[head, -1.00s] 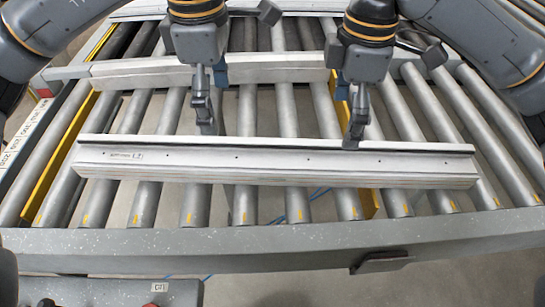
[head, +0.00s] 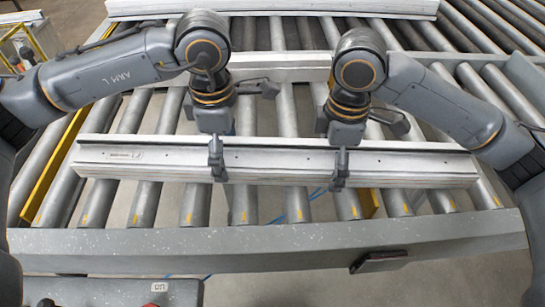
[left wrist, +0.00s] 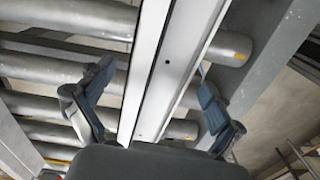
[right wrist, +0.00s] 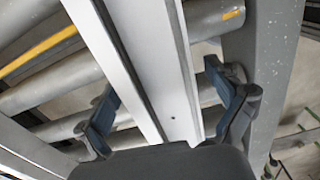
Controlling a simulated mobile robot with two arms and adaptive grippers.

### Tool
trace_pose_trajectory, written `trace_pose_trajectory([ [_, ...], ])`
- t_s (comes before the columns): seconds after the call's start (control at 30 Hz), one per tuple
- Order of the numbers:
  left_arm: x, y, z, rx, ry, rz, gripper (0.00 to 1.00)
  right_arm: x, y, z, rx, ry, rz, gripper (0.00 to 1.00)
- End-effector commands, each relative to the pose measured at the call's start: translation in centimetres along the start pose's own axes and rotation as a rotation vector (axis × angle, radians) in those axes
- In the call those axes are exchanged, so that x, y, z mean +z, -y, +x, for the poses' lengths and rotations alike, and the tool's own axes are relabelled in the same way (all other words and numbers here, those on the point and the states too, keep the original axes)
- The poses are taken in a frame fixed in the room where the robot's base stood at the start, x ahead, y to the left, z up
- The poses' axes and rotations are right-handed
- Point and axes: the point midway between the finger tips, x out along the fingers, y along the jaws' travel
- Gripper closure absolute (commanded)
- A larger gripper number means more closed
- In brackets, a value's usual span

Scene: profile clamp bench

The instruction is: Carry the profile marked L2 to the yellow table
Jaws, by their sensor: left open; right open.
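A long light-grey profile (head: 275,166) lies across the rollers nearest me, with small dark lettering near its left end that is too small to read surely. My left gripper (head: 217,160) is open over the profile, left of its middle. In the left wrist view the profile (left wrist: 160,70) runs between the spread fingers, with gaps on both sides. My right gripper (head: 339,168) is open over it, right of the middle. In the right wrist view the profile (right wrist: 150,70) also passes between the open fingers. No yellow table can be made out.
The roller conveyor has a grey front rail (head: 270,240). A second profile (head: 285,70) lies behind the arms, and another (head: 270,8) lies at the far edge. Yellow strips (head: 52,165) show among the rollers. Bare rollers separate the profiles.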

Motion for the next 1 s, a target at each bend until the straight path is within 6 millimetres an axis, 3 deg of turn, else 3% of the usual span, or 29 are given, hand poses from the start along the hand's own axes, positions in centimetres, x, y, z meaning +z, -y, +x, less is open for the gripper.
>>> trace_pose_trajectory([
  [0.1, 0.0, 0.0, 0.0, 0.000, 0.000, 0.000, 0.10, 0.0, 0.0, 0.0, 0.000, 0.000, 0.000, 0.10],
  [0.53, 0.0, 0.0, 0.0, 0.000, 0.000, 0.000, 0.97, 0.0, 0.0, 0.0, 0.000, 0.001, 0.000, 0.97],
  [1.0, 0.0, 0.0, -1.0, 0.002, 0.001, 0.000, 0.97, 0.0, 0.0, -1.0, 0.001, 0.000, 0.000, 0.97],
])
